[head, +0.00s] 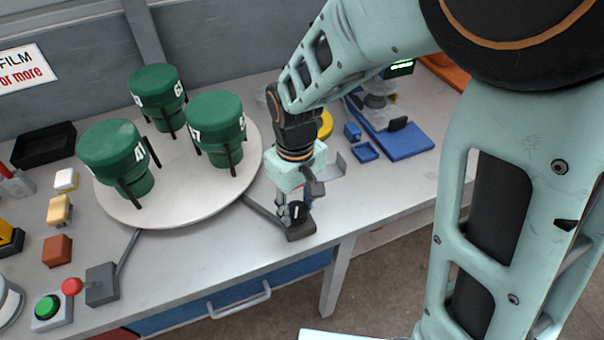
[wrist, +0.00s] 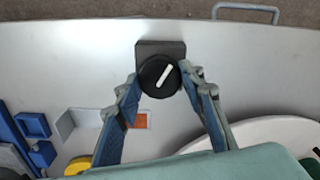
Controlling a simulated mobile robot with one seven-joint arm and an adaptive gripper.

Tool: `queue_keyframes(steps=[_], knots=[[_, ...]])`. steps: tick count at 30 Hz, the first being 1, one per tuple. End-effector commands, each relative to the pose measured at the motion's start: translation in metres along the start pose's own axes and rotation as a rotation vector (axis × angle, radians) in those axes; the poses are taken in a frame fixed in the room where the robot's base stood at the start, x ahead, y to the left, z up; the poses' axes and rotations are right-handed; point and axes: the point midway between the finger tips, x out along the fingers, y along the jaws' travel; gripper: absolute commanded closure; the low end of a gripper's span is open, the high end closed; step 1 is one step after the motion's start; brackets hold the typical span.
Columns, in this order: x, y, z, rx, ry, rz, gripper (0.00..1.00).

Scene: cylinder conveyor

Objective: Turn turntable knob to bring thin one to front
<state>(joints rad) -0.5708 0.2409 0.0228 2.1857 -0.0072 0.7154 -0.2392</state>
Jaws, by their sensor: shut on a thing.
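A round white turntable (head: 190,213) carries three green cylinders with white numbers, each between black posts: one at front left (head: 110,146), one at the back (head: 156,92) and one at right (head: 215,118). The back one looks somewhat narrower, but the difference is hard to judge. The black knob (wrist: 159,76) with a white pointer line sits on a dark grey block (head: 301,231) at the table's front edge, right of the turntable. My gripper (wrist: 160,80) points down with its two blue-grey fingers closed on the knob's sides. In the head view my gripper (head: 294,212) partly hides the knob.
A red-ball lever (head: 72,287) and a green button (head: 47,307) stand at front left. Small coloured blocks and a black tray (head: 43,146) lie left of the turntable. A blue-based device (head: 400,143) and a yellow round part (head: 325,124) lie behind my gripper.

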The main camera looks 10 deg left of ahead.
Motion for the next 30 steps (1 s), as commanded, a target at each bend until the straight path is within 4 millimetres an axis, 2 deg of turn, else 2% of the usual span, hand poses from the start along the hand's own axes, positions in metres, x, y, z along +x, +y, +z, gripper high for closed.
queue_keyframes(steps=[18, 30], knots=[[-0.0006, 0.0001, -0.0001, -0.377, -0.001, 0.001, 0.87], [0.0000, 0.0000, 0.0001, -0.494, -0.001, 0.000, 0.88]])
